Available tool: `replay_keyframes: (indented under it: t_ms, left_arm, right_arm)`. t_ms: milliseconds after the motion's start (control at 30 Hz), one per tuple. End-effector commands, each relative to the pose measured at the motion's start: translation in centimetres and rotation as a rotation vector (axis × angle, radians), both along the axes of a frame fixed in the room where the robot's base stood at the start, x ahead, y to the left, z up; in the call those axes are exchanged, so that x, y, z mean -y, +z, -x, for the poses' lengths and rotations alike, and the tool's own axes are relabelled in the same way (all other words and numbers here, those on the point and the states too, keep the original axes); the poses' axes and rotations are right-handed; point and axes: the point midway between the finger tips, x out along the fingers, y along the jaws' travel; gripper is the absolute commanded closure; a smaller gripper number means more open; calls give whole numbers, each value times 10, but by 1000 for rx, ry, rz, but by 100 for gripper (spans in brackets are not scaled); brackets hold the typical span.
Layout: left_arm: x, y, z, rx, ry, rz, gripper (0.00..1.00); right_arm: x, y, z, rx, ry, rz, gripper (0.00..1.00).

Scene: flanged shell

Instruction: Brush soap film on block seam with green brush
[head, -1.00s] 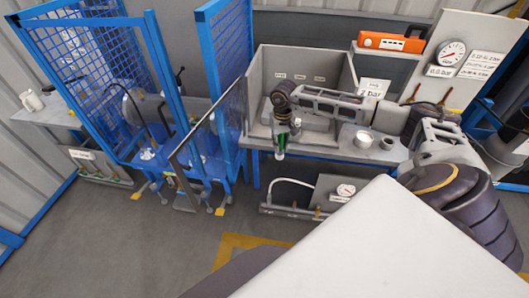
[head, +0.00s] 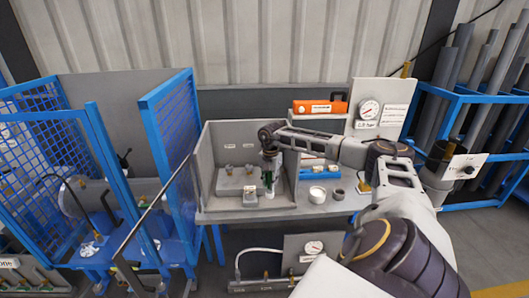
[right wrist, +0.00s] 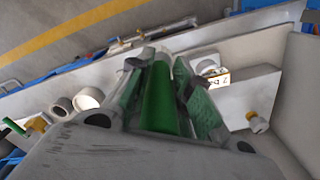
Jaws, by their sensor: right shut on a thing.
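My right gripper (head: 269,158) points down at the front of the grey open booth (head: 203,150) on the bench. It is shut on the green brush (head: 268,178), whose pale tip points down. In the right wrist view the green brush handle (right wrist: 160,100) lies between the two fingers (right wrist: 165,75). A grey block (head: 237,183) with several fittings on top stands in the booth, left of the brush. Its seam and any soap film are too small to make out. I cannot tell whether the brush tip touches anything. My left gripper is not in view.
A white cup (head: 317,194) and a dark grey ring (head: 338,194) stand on the bench right of the booth. An orange case (head: 320,107) and a pressure gauge (head: 369,110) are behind. A blue mesh cage (head: 168,140) stands close on the left.

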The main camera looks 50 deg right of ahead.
Motion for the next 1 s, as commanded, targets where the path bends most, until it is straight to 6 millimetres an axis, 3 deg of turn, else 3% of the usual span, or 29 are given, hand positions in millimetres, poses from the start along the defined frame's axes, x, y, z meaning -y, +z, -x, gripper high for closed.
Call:
replay_keyframes:
  t_ms: [400, 1000]
  left_arm:
    - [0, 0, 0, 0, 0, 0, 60]
    - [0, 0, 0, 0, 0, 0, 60]
  right_arm:
    - [27, 12, 3, 1, -410, 1, 100]
    - [48, 18, 3, 1, -957, 0, 100]
